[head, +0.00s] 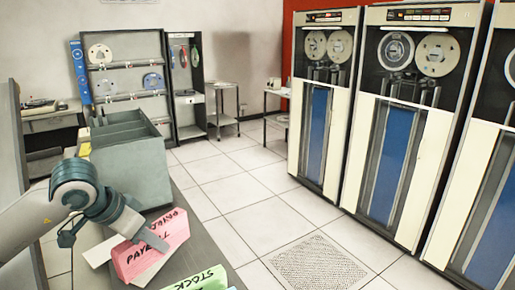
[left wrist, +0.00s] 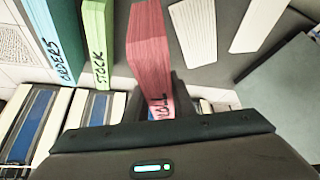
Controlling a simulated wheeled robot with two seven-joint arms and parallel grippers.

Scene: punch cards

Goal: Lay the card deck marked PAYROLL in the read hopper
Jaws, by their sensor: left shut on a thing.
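The pink card deck marked PAYROLL (head: 146,260) is at the grey table's front in the head view, with lettering on two faces. In the left wrist view the same pink deck (left wrist: 152,45) runs up from the jaws, its lettering partly covered. My left gripper (head: 133,228) is shut on this deck; the fingertips are mostly hidden. I cannot tell whether the deck touches the table. I cannot make out the read hopper for certain. A grey open-topped unit with compartments (head: 128,133) stands behind the gripper. My right gripper is not in view.
A green deck marked STOCK (left wrist: 97,40) and a blue deck marked ORDERS (left wrist: 52,38) stand beside the pink one. White card stacks (left wrist: 195,28) lie on its other side. Tape cabinets (head: 410,110) stand across the tiled floor (head: 235,195).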

